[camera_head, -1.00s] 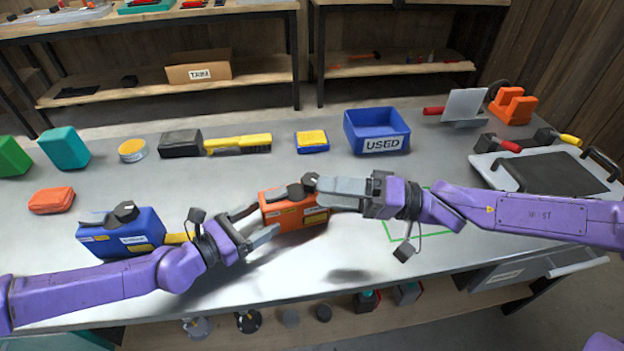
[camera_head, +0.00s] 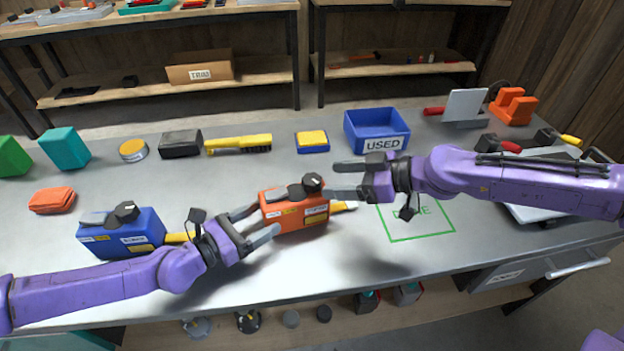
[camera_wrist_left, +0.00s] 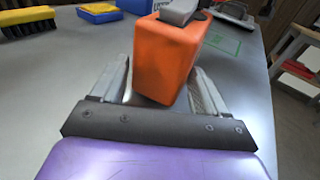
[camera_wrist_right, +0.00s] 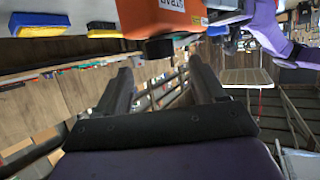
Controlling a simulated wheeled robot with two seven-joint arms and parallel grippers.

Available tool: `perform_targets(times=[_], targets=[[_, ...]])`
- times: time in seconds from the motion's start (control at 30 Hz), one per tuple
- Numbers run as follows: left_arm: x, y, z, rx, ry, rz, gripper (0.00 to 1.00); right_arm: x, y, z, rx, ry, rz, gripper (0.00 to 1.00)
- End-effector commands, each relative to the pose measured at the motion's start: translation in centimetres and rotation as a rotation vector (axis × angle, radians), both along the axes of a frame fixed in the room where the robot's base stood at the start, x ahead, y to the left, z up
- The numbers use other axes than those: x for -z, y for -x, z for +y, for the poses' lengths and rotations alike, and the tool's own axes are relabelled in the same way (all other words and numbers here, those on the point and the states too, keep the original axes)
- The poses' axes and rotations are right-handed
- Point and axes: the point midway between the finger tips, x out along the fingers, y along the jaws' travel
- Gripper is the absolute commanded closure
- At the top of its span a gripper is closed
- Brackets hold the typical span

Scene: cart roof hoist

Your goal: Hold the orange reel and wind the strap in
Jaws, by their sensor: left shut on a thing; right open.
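The orange reel (camera_head: 295,212) stands upright on the bench in the middle of the head view. A dark crank with a round knob (camera_head: 312,181) lies along its top, and a short yellow strap end (camera_head: 343,206) sticks out of its right side. My left gripper (camera_head: 263,220) is shut on the reel from its left; in the left wrist view the orange body (camera_wrist_left: 168,55) sits between the fingers (camera_wrist_left: 160,85). My right gripper (camera_head: 338,180) is open and empty, just right of the knob. The reel's orange side also shows in the right wrist view (camera_wrist_right: 160,15).
A blue reel (camera_head: 122,240) with a yellow strap stands left, close to my left wrist. A green DONE outline (camera_head: 450,233) lies bare at right. The blue USED bin (camera_head: 375,130), yellow brush (camera_head: 238,143) and yellow-blue block (camera_head: 312,141) stand behind.

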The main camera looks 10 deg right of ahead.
Motion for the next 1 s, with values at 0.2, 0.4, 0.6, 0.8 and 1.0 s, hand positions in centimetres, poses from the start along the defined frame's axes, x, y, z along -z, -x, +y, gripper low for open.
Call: perform_targets(times=[0.2,0.4,0.6,0.8,1.0], targets=[[0.0,0.0,0.0,0.0,0.001,-0.001,0.55,1.8,-1.7,3.3,-0.002,0.0,0.006,0.31],[0.0,0.0,0.0,0.0,0.001,-0.001,0.55,2.5,-2.7,5.2,-0.001,0.0,0.003,0.31],[0.0,0.0,0.0,0.0,0.001,-0.001,0.55,2.5,-2.9,5.4,0.0,-0.001,0.0,0.31],[0.0,0.0,0.0,0.0,0.0,0.0,0.55,2.5,-2.9,5.4,0.0,-0.001,0.0,0.63],[0.0,0.0,0.0,0.0,0.0,0.0,0.55,2.5,-2.8,5.5,-0.001,-0.001,0.001,0.83]])
